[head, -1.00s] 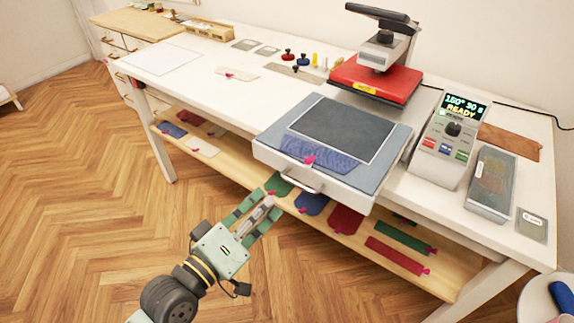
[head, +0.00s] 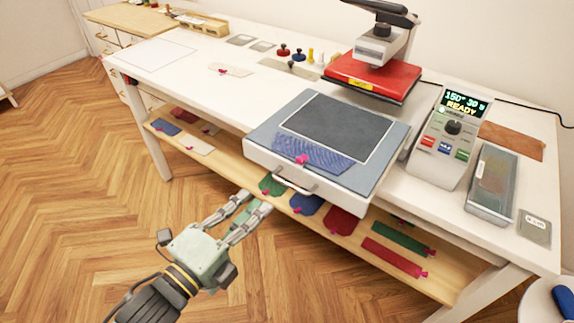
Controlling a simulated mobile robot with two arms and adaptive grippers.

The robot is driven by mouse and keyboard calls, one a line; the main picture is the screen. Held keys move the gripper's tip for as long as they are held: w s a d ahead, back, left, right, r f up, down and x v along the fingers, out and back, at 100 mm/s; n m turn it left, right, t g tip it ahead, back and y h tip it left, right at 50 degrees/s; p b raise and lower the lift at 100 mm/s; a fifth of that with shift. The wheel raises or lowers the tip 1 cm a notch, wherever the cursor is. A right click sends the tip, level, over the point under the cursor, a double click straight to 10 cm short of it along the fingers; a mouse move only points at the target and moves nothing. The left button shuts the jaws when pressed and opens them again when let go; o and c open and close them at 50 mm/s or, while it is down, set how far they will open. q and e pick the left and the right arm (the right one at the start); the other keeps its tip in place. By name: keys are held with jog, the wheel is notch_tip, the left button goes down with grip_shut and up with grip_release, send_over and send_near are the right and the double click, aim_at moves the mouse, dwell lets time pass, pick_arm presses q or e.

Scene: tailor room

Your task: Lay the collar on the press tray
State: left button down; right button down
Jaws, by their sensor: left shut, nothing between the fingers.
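A blue textured fabric piece with a pink tab, which looks like the collar (head: 318,152), lies on the front part of the press tray (head: 262,133). The tray is pulled out toward me, with a dark pad (head: 335,122) on it and a handle at its front. The fabric lies along the pad's front edge. My left gripper (head: 254,199) is shut and empty, in front of the tray and below its handle, apart from the fabric. My right gripper is not in view.
The red heat press (head: 372,75) stands behind the tray, raised. A control box (head: 448,140) reads READY at the right. The shelf below holds green (head: 270,184), blue (head: 307,204) and red (head: 345,223) pieces. The left tabletop is mostly clear.

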pick_arm(q)
jog(key=p, duration=0.3)
send_near(305, 151)
jog(key=shift+w+d+r, duration=0.15)
jog(key=shift+d+r, duration=0.3)
jog(key=shift+r, duration=0.1)
jog(key=shift+w+d+r, duration=0.15)
jog(key=shift+d+r, duration=0.3)
jog(key=shift+r, duration=0.15)
jog(key=shift+w, duration=0.15)
jog(key=shift+w+d, duration=0.25)
jog(key=shift+w, duration=0.05)
jog(key=x, duration=0.5)
jog(key=shift+w+d+f+b, duration=0.15)
jog(key=shift+w+d+b, duration=0.15)
jog(key=shift+s+a, duration=0.1)
